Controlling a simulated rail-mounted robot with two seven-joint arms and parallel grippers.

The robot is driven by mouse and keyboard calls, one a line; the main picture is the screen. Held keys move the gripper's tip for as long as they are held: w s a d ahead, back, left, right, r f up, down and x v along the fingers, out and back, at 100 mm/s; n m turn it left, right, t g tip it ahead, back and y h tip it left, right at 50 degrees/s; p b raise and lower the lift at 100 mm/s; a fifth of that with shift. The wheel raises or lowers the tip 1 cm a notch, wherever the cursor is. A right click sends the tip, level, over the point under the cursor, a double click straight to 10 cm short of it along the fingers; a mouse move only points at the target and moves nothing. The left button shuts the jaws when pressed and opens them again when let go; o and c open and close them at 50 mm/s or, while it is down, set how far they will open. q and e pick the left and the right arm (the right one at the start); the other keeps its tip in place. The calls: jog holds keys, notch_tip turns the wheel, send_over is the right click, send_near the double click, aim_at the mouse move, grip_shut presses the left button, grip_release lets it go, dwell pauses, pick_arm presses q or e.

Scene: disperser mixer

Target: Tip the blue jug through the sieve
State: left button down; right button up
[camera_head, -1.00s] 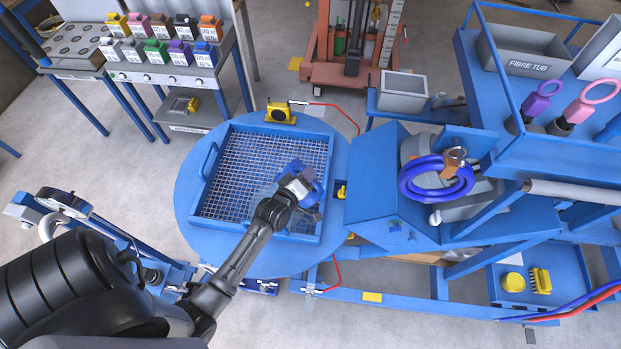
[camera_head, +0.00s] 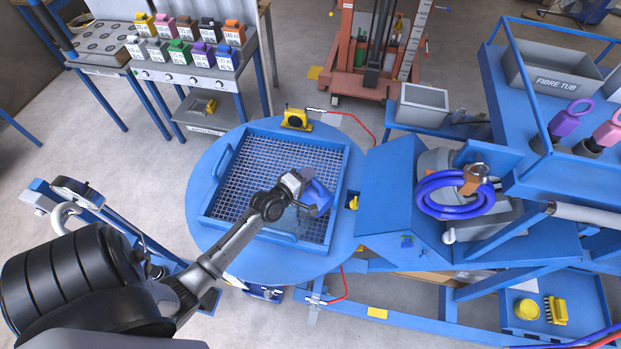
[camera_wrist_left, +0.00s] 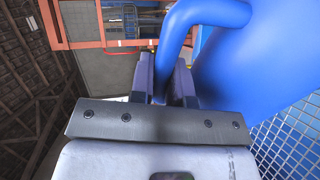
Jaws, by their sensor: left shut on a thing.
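The blue jug (camera_head: 319,197) is held above the right part of the sieve, a blue square frame with a wire mesh (camera_head: 250,170), and looks tilted. My left gripper (camera_head: 300,184) is shut on the jug's handle. In the left wrist view, the handle (camera_wrist_left: 178,35) passes between the fingers (camera_wrist_left: 166,78), and the jug's body (camera_wrist_left: 255,55) fills the upper right. The sieve mesh (camera_wrist_left: 285,145) shows below it. The jug's mouth and contents cannot be made out clearly. My right gripper is not in view.
The sieve sits on a round blue table (camera_head: 205,225). A yellow device (camera_head: 296,119) stands at its back edge. A blue housing (camera_head: 390,190) with a coiled blue hose (camera_head: 435,207) is close on the right. A grey fibre tub (camera_head: 550,75) stands on the upper shelf.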

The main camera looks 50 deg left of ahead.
pick_arm(q)
jog(key=shift+a, duration=0.3)
notch_tip(320, 180, up, 4)
jog(key=p, duration=0.4)
jog(key=shift+r+p, duration=0.1)
jog(key=shift+p, duration=0.2)
